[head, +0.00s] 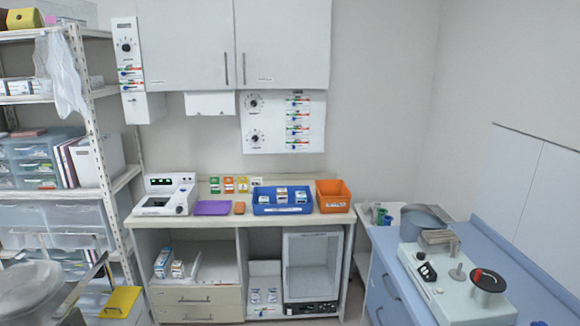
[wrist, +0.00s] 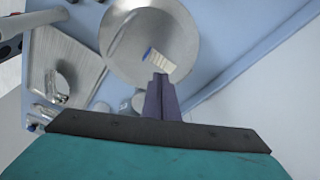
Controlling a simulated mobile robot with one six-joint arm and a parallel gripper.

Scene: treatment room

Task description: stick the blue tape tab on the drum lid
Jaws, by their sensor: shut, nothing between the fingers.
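The drum lid (wrist: 125,50) is a round grey disc at the top middle of the wrist view. A small cream strip with a blue end, the tape tab (wrist: 160,62), shows against the lid's lower right part. My gripper (wrist: 160,78) is shut and empty, its fingertips right at the strip's near edge. I cannot tell whether they touch it or whether the strip lies flat. In the head view, a round blue-grey shape at the right counter's back looks like the drum, partly hidden. I cannot make out my gripper there.
In the wrist view, a metal tray (wrist: 60,65) lies left of the lid on the blue surface, with small items near it. In the head view, a pale device with knobs (head: 455,285) stands on the right counter. An orange bin (head: 333,196) and blue tray (head: 282,210) are further left.

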